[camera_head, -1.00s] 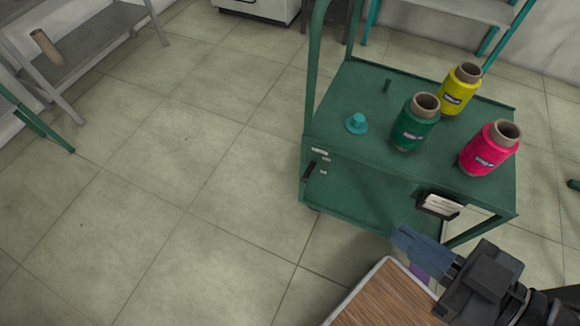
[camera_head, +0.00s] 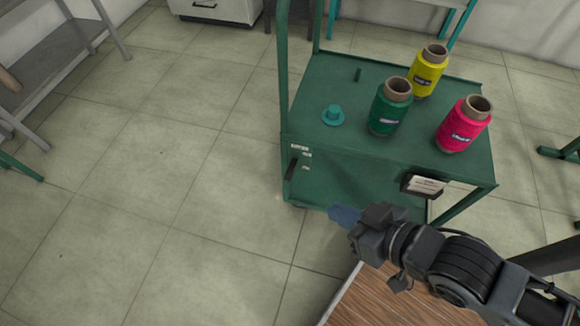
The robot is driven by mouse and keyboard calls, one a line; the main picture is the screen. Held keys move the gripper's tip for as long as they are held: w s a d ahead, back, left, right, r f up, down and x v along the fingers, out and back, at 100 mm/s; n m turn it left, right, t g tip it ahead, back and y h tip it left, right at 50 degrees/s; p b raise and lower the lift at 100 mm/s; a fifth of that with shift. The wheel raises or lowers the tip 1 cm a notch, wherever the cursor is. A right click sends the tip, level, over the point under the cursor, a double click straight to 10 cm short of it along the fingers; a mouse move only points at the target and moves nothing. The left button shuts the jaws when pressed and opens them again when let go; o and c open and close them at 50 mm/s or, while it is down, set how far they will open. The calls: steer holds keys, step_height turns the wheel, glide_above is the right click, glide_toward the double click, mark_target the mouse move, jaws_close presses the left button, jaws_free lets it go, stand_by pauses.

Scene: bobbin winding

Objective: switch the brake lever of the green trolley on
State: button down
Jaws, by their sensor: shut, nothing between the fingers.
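The green trolley (camera_head: 340,168) stands right of centre, with spools on its top. A slim black lever (camera_head: 291,168), apparently the brake lever, sits upright, slightly tilted, at the left end of the trolley's near side, beside small white labels (camera_head: 300,147). The label text is too small to read. My gripper (camera_head: 335,211) is shut and empty, with blue-grey fingers pointing left. In the picture it lies in front of the trolley's lower edge, right of and below the lever, apart from it.
On the trolley top are a green spool (camera_head: 388,112), a yellow spool (camera_head: 427,72), a pink spool (camera_head: 462,127) and a teal knob-like piece (camera_head: 332,116). A card holder (camera_head: 423,185) is on its near side. A wooden surface (camera_head: 375,300) lies below my arm. Floor at left is clear.

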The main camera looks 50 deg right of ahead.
steer(key=w+d+f+m+g+h+b, duration=0.1)
steer(key=w+d+f+m+g, duration=0.2)
steer(key=w+f, duration=0.4)
steer(key=w+d+m+g+b, duration=0.1)
steer(key=w+d+m+g, duration=0.2)
steer(key=w, duration=0.3)
steer(key=w+d+m+g+b, duration=0.1)
steer(key=w+d+m+g, duration=0.3)
steer(key=w, duration=0.3)
steer(key=shift+w+d+r+m+g+b, duration=0.3)
steer(key=shift+d+r+m, duration=0.05)
steer(key=shift+r+m, duration=0.15)
steer(key=shift+f, duration=0.15)
steer(key=b, duration=0.3)
glide_above(291, 172)
step_height(291, 172, down, 12)
steer(key=shift+a, duration=0.1)
steer(key=shift+s+a+f, duration=0.1)
steer(key=shift+a+f, duration=0.1)
steer(key=shift+f, duration=0.6)
steer(key=shift+a, duration=0.1)
